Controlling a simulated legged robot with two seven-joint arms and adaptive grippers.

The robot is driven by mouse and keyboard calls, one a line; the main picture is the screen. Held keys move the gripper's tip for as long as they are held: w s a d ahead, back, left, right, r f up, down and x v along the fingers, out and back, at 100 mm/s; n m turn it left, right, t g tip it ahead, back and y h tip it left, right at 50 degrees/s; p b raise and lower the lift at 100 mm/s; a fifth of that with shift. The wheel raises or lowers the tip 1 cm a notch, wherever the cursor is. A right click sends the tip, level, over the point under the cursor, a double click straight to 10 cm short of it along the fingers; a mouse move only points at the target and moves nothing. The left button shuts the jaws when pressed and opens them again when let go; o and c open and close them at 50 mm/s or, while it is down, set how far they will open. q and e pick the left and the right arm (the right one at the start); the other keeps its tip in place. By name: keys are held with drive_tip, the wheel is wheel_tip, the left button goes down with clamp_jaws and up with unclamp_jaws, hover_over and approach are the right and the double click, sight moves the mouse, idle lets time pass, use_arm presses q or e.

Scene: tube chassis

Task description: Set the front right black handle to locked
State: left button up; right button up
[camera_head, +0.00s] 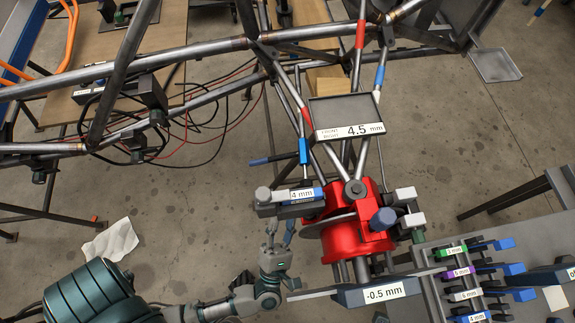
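A sign reading "FRONT RIGHT 4.5 mm" (350,131) sits on a dark tray above a red hub assembly (348,222). A thin dark handle-like bar (278,157) sticks out left of the tubes near this sign; I cannot tell for sure that it is the black handle or whether it is locked. A grey block labelled "4 mm" (287,198) lies against the hub's left side. My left gripper (279,231) is just below that block, left of the red hub, pointing up. Its fingertips are small and partly overlap bluish parts, so its opening is unclear. My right gripper is not in view.
A steel tube chassis (190,50) crosses the top. A long piece labelled "-0.5 mm" (375,293) lies below the hub. A grey table (440,306) with several labelled tools is at lower right. Loose cables (205,120) and white paper (111,240) lie at left.

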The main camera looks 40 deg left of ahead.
use_arm(q)
drive_tip(key=shift+v, duration=2.4)
drive_tip(key=shift+w, duration=0.1)
